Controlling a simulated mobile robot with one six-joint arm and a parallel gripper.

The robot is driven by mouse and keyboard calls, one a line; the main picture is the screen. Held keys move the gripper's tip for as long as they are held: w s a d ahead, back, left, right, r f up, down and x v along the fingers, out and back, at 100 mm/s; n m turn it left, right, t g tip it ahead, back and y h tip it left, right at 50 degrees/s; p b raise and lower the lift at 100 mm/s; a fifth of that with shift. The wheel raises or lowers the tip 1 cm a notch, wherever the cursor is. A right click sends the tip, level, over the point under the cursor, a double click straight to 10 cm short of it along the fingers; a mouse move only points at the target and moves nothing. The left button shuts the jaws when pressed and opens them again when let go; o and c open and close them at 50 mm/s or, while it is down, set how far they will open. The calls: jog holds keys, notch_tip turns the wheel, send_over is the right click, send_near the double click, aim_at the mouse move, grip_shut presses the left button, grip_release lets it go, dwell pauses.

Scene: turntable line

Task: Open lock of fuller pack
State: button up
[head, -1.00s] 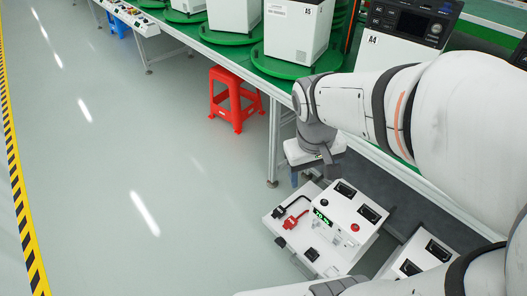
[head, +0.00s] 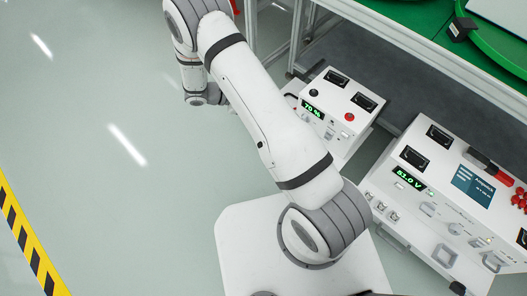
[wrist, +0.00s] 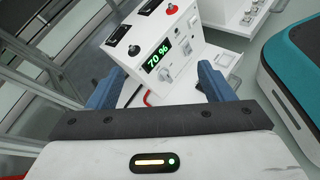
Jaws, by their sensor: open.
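A white unit (head: 345,125) with a green 70 % display stands low beside the bench. It also shows in the wrist view (wrist: 190,45), with black and red knobs on top and a small metal fitting (wrist: 168,80) below the display. My gripper (wrist: 160,92) is open and empty, its blue fingers spread in front of this unit. In the head view my arm covers the unit's left side, and the fingers cannot be made out. I cannot tell which part is the lock, nor see a second charge percentage.
A larger white cabinet (head: 410,205) reading 51.0 V stands to the right. A teal and black object (wrist: 292,65) lies close right in the wrist view. The green-topped bench (head: 395,22) runs above. Open floor lies left, with a yellow-black stripe (head: 30,240).

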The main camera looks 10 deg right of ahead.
jog(key=s+a+f+n+t+h+b, duration=0.15)
jog(key=f+n+t+b, duration=0.4)
jog(key=f, duration=1.25)
jog(key=s+a+f+n+t+b, duration=0.2)
jog(key=f+n+t+b, duration=0.3)
jog(key=f, duration=1.3)
jog(key=x, duration=0.7)
jog(key=shift+w+n, duration=0.25)
jog(key=shift+n, duration=0.2)
jog(key=shift+d+f, duration=0.1)
